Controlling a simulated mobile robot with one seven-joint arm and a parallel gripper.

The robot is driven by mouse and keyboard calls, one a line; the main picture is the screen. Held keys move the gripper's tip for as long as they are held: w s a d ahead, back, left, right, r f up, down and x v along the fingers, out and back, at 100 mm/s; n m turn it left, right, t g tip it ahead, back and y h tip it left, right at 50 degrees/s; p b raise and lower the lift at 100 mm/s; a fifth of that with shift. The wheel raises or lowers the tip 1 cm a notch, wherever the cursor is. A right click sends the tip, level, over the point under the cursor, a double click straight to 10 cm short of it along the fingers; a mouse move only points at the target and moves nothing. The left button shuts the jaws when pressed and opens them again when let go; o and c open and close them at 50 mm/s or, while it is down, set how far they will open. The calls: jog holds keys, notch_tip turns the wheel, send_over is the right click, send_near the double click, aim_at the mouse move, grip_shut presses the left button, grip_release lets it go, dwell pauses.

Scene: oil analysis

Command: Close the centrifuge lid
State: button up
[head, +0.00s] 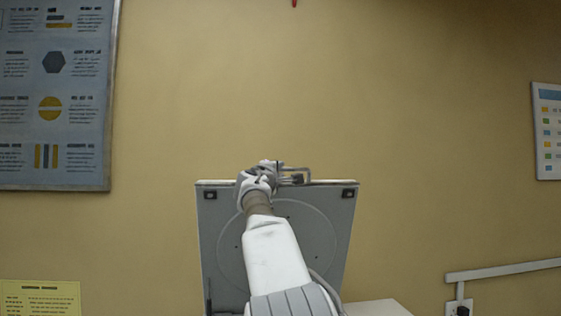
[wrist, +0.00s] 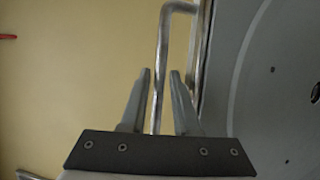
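The centrifuge lid (head: 315,232) is a grey square panel with a round ring on its inner face. It stands raised and open in the head view, and its inner face also shows at the right of the wrist view (wrist: 268,90). A metal bar handle (head: 308,176) sits at the lid's top edge. My gripper (wrist: 160,72) is at this handle, its fingers apart with the handle bar (wrist: 164,45) between them. Gaps show on both sides of the bar in the wrist view. My arm hides part of the lid, and the centrifuge body is out of sight.
A plain tan wall stands behind the lid. A dark poster (head: 52,100) hangs at the left and a small chart (head: 548,130) at the right. A white surface (head: 377,308) shows at the bottom, and a rail (head: 503,270) runs along the lower right wall.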

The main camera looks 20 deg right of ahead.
jog(key=shift+w+d+r+p, duration=0.1)
jog(key=shift+w+d+p, duration=0.25)
jog(key=shift+w, duration=0.2)
grip_shut()
dwell(1.2)
